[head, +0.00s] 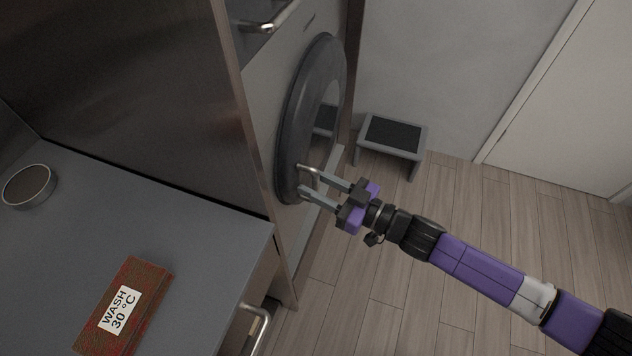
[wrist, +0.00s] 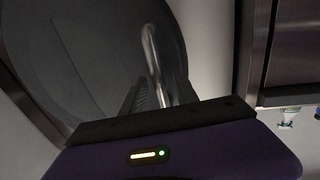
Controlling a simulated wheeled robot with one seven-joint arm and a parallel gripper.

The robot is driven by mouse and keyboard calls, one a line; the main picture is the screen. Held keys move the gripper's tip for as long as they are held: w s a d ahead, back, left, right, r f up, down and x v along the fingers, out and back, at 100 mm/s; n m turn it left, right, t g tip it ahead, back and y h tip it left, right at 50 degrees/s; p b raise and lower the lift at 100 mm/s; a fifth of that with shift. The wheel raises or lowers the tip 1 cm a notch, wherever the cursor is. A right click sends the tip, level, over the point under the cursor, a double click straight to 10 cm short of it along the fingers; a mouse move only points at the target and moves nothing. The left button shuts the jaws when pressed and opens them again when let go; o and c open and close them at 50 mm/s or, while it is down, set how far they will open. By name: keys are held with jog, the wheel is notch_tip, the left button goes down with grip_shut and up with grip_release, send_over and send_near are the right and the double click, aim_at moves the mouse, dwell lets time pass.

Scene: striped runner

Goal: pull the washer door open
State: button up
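The washer door (head: 291,120) is a round, dark grey ring with a glassy middle, and it appears shut against the washer front (head: 262,85). Its pale metal handle (head: 305,168) stands out near the lower rim. My gripper (head: 309,182) reaches in from the right with its two grey fingers apart, the tips at the handle. In the wrist view the door (wrist: 85,50) fills the upper left and the handle (wrist: 151,55) runs down toward the fingers. The gripper body hides the handle's lower part, so I cannot tell whether a finger touches it.
A grey counter (head: 200,240) at left holds a round tin (head: 28,186) and a reddish "WASH 30 °C" block (head: 140,290). A cabinet handle (head: 262,325) juts out below it. A step stool (head: 393,135) stands behind the washer door. The wooden floor (head: 480,220) at right is clear.

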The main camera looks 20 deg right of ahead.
grip_shut()
dwell(1.5)
